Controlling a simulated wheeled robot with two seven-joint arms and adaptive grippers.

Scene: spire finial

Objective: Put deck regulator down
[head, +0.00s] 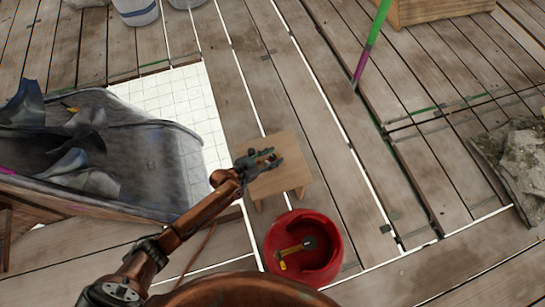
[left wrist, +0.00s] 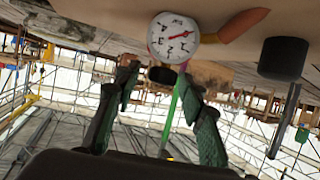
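My left gripper (head: 263,158) reaches in over a small wooden stool (head: 285,178) in the head view. In the left wrist view the two green fingers of my left gripper (left wrist: 160,88) stand apart, with a gap between them. A round white gauge with a red needle (left wrist: 173,37), which looks like the deck regulator, shows just beyond the fingertips. A short black cylinder (left wrist: 162,75) below the dial lies between the tips, and I see no finger pressed against it. The regulator cannot be made out in the head view. My right gripper is not in view.
A red bucket (head: 335,245) holding a yellow-handled tool (head: 291,250) stands just in front of the stool. A grey tub (head: 160,165) with dark scraps is at the left. Rocks (head: 515,160) lie at the right. The plank deck behind the stool is mostly clear.

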